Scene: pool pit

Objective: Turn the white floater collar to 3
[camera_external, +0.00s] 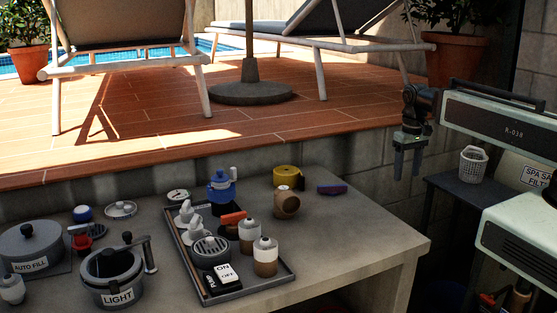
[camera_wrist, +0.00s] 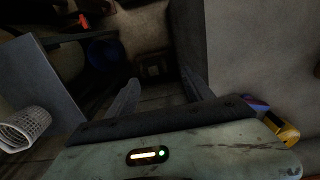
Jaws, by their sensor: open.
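My gripper (camera_external: 407,165) hangs pointing down at the right, beyond the right end of the counter and clear of it. In the wrist view my gripper's fingers (camera_wrist: 158,88) are apart with nothing between them. Two jars with white upper parts and brown lower parts, one nearer (camera_external: 265,256) and one farther (camera_external: 249,235), stand upright at the tray's right side. Two white knobbed fittings (camera_external: 190,222) are at the tray's left. I cannot tell which of these is the floater with the white collar, and no number is readable on them. My gripper touches none of them.
A white basket (camera_external: 473,165) is on a side shelf. The counter's right end (camera_external: 385,235) is bare.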

